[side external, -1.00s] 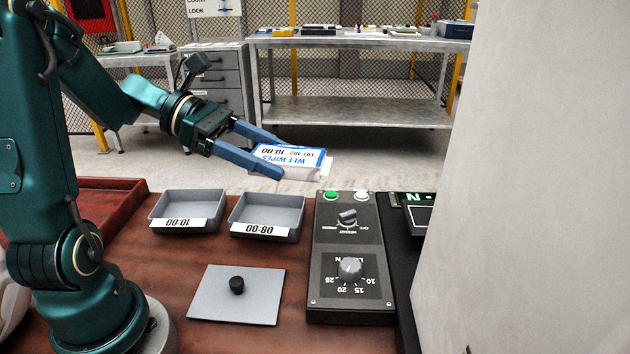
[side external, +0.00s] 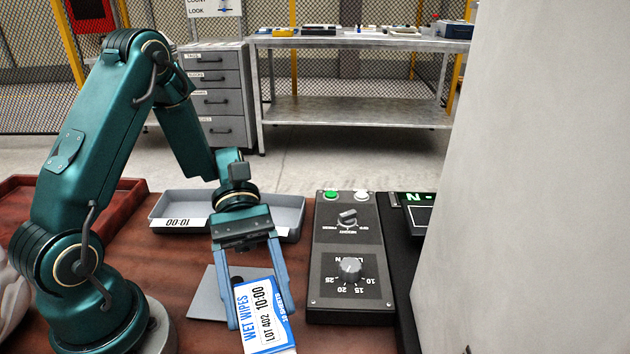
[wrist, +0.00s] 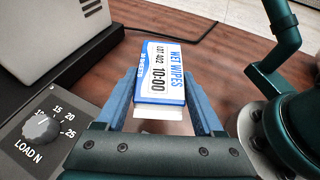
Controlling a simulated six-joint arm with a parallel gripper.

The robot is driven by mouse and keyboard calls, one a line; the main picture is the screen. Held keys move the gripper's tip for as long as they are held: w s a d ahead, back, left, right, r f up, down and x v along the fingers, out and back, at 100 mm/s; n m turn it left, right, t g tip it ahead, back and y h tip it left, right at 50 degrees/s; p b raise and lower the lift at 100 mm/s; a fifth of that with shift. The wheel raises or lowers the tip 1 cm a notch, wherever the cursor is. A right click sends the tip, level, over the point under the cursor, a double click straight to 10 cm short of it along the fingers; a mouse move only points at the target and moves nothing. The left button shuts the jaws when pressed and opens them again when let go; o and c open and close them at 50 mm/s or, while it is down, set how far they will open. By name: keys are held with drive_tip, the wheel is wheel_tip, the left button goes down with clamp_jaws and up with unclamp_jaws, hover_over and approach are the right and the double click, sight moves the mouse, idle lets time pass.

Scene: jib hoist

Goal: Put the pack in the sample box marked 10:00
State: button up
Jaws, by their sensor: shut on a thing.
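My gripper (side external: 259,312) is shut on the pack (side external: 266,322), a white and blue box printed WET WIPES, LOT 402, 10:00. The pack is held above the near part of the bench, in front of the grey plate. In the wrist view the pack (wrist: 163,75) sits between both fingers, label towards the camera. The sample box marked 10:00 (side external: 158,210) is a grey open tray behind and left of my gripper; its label reads upside down. My wrist hides most of the second grey box (side external: 292,215) beside it, including its label.
A grey plate (side external: 205,297) lies under my gripper, partly hidden. A control box (side external: 350,305) with knobs and buttons stands close on the right, beside a pale upright panel (side external: 530,180). A red-brown tray (side external: 20,190) is at the far left.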

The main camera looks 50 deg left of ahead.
drive_tip(key=x, duration=0.4)
drive_tip(key=f+x, duration=0.1)
drive_tip(key=x, duration=0.3)
drive_tip(key=shift+w+f, duration=0.15)
drive_tip(key=shift+f, duration=2.05)
drive_tip(key=shift+f, duration=0.1)
drive_tip(key=o, duration=1.5)
